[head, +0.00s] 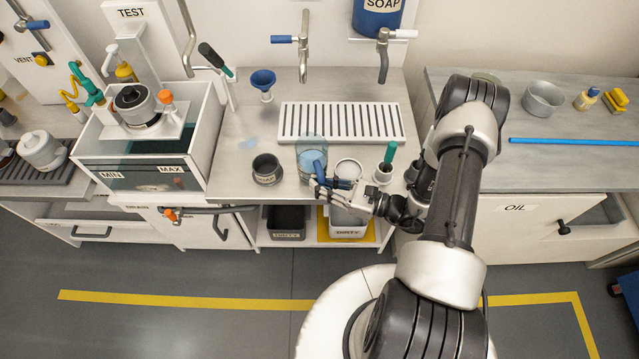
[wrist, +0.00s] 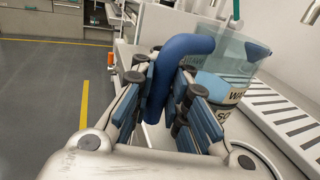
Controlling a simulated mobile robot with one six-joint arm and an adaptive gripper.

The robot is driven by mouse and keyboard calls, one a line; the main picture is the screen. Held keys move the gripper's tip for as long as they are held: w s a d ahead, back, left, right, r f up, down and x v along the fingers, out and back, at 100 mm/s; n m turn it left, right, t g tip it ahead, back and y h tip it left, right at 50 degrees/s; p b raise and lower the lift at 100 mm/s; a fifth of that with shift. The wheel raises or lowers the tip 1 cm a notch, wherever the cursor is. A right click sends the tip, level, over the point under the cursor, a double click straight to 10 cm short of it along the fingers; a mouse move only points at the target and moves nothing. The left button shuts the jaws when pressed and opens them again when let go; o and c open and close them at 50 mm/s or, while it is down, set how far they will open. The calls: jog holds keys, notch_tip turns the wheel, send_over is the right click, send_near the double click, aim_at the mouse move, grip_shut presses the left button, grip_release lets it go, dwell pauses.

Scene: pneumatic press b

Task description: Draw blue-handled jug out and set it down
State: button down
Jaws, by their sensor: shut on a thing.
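The blue-handled jug (head: 311,148) is a clear vessel with a bluish lower part. It is at the front of the counter in the head view, in a row of small vessels. My gripper (head: 328,184) reaches it from the front right. In the wrist view, the jug's clear body (wrist: 232,58) is just beyond the fingers and carries a partly hidden label. The thick blue handle (wrist: 186,45) runs down between the fingers of my gripper (wrist: 163,90), which are shut on it. The jug looks upright. Its base is hidden, so I cannot tell whether it touches the counter.
A dark cup (head: 267,169) stands left of the jug, a light pot (head: 347,169) right of it, and a small cup with a green-handled tool (head: 384,172) further right. A slotted drain rack (head: 341,122) lies behind. Clear counter (head: 231,172) shows at the left.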

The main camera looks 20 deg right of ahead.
jog(key=shift+f+b, duration=0.5)
jog(key=shift+f, duration=0.05)
jog(key=c, duration=1.5)
grip_release()
jog(key=v, duration=1.2)
